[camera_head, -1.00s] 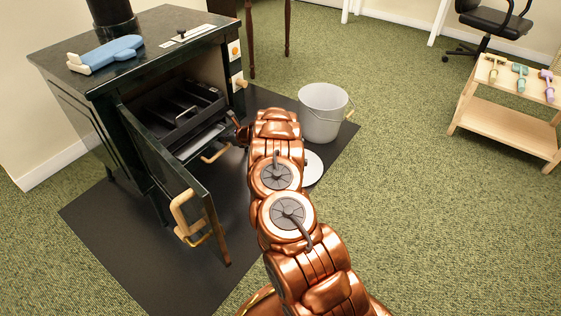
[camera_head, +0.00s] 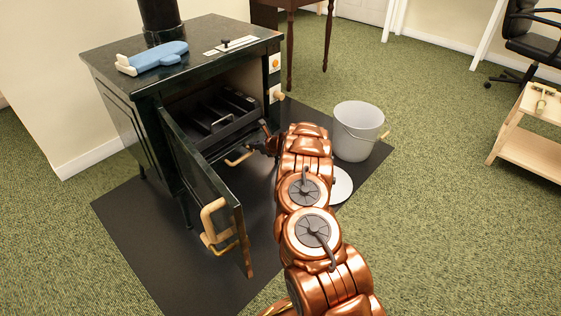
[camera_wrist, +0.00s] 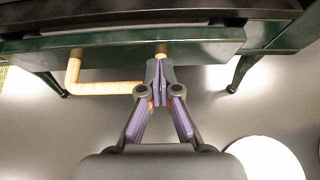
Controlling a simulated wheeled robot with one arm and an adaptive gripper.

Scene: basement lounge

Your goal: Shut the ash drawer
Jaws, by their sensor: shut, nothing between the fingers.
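The black stove (camera_head: 128,118) stands with its glazed door (camera_head: 207,185) swung open. The ash drawer (camera_wrist: 115,45) has a dark green front low on the stove, with a bent wooden handle (camera_wrist: 105,88); the handle also shows in the head view (camera_head: 240,159). A pale strip shows behind the top of the drawer front; how far the drawer sticks out is hard to tell. My gripper (camera_wrist: 161,66) is shut and empty. Its tips are at the right end of the handle, close to the drawer front; contact is unclear. In the head view my arm partly hides this area.
The door with its wooden handle (camera_head: 216,222) juts out left of my arm. A grey bucket (camera_head: 358,130) and a white disc (camera_head: 341,184) are to the right on the dark floor mat (camera_head: 150,235). A blue mitt (camera_head: 155,56) lies on the stove.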

